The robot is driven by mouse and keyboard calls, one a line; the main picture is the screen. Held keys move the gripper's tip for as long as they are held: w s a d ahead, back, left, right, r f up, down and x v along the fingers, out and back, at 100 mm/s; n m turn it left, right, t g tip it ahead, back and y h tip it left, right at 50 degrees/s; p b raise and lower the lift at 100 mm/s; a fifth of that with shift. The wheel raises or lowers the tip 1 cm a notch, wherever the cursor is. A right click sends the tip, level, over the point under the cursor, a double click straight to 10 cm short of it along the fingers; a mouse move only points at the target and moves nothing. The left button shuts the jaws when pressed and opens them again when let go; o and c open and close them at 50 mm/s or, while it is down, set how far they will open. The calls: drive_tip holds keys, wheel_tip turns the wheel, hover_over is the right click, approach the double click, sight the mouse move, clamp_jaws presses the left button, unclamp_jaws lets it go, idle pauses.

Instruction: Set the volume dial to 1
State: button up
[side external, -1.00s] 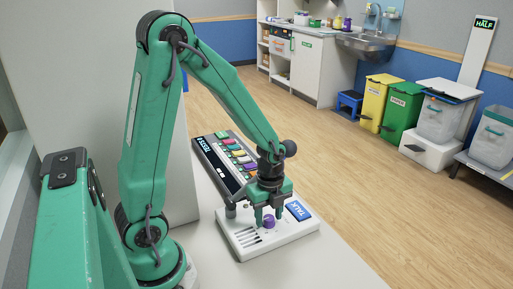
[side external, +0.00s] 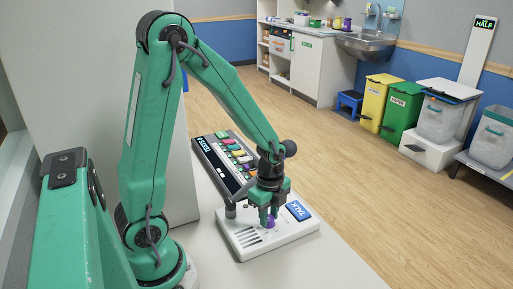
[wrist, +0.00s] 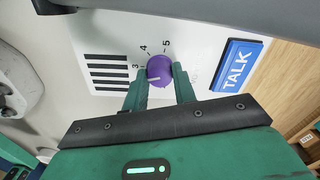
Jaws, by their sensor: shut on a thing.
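The purple volume dial (wrist: 160,69) sits on a white panel (wrist: 206,62). In the wrist view the numbers 3, 4 and 5 show around its far and left sides. The pale mark on the dial points left and slightly toward my gripper, near the 3; the lower numbers are hidden by my finger. My gripper (wrist: 161,82) is shut on the dial, one finger on each side. In the side external view my gripper (side external: 269,216) reaches straight down to the panel (side external: 283,238), and the dial (side external: 271,223) shows between the fingers.
A blue TALK button (wrist: 235,66) is right of the dial. A slotted speaker grille (wrist: 106,72) is on its left. A keypad with coloured buttons (side external: 236,155) lies behind the panel. The bare table (side external: 330,262) is clear in front.

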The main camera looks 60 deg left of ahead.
sight(269, 217)
drive_tip(key=n, duration=1.2)
drive_tip(key=shift+n, duration=2.3)
drive_tip(key=o, duration=1)
drive_tip(key=shift+r, duration=0.15)
drive_tip(key=shift+r, duration=3.8)
